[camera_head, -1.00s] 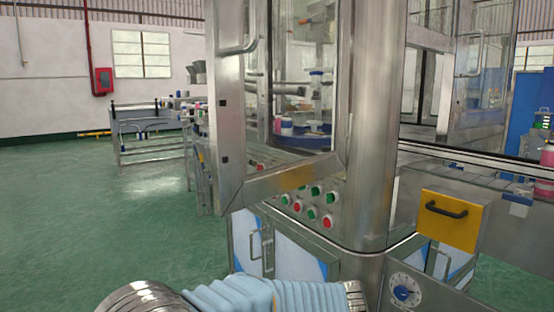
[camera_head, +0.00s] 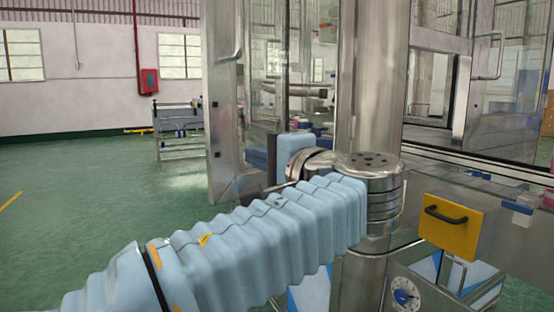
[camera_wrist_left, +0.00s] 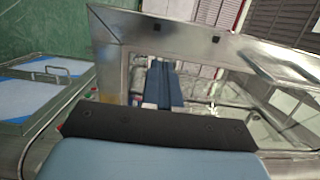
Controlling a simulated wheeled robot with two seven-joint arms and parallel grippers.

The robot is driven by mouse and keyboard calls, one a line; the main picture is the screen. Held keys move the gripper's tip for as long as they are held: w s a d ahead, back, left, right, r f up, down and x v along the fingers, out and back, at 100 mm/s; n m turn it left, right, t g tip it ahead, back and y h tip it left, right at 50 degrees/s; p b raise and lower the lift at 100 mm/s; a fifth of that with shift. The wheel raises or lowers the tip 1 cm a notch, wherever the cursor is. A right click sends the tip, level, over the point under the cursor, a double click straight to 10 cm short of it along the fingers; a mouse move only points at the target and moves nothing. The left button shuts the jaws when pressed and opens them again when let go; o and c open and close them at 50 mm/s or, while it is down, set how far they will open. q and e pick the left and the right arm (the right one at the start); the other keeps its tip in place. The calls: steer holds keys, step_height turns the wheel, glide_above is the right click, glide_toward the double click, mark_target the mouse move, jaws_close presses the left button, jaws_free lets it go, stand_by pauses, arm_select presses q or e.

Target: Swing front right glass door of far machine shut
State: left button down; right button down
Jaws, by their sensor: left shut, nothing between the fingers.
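The glass door (camera_head: 224,125) with a steel frame stands open at the left of the machine in the head view. Its bar handle (camera_head: 237,45) is on the upper part. My left arm reaches across the front of the machine, and the left gripper (camera_head: 274,160) is shut and empty in front of the doorway, to the right of the door's frame edge. In the left wrist view the dark fingers of the left gripper (camera_wrist_left: 155,124) are in the foreground, with a steel frame (camera_wrist_left: 215,42) and glass beyond. Whether the gripper touches the door cannot be told. My right gripper is not in view.
A thick steel column (camera_head: 373,90) stands right of the doorway. Green floor at the left is open. A steel rack (camera_head: 178,125) stands behind.

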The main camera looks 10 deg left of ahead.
mark_target(231, 147)
arm_select(q)
steer(key=x, duration=0.6)
steer(key=shift+w+a+p, duration=0.1)
steer(key=shift+p, duration=0.25)
